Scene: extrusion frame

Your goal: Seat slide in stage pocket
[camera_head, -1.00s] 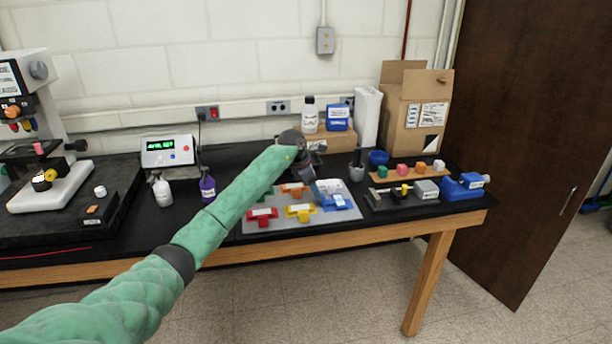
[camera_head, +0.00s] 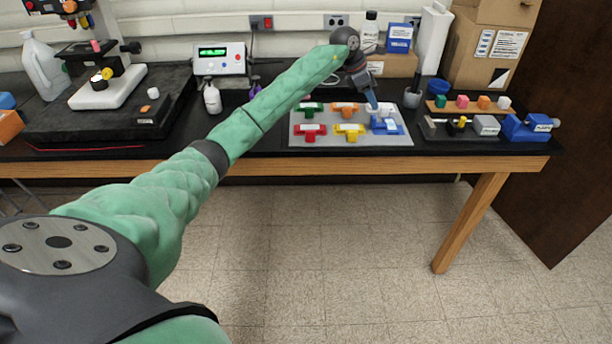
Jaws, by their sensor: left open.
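My left gripper (camera_head: 371,103) hangs tilted downward over the back right of a grey board, its fingertips close to a blue T-shaped piece (camera_head: 387,127). It is open; its fingers are small in the view, and I cannot tell whether they touch the piece. A microscope stands at the far left, with a white stage base (camera_head: 108,90) carrying a small black and yellow part (camera_head: 101,80). No slide can be told for sure, and the stage pocket is too small to make out. My right gripper is not in view.
The grey board (camera_head: 330,140) also holds red, yellow, green and orange T-shaped pieces. A white meter (camera_head: 219,58) and a spray bottle (camera_head: 212,98) stand between microscope and board. Right of the board are a rack of coloured blocks (camera_head: 468,104) and a blue vise (camera_head: 528,127).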

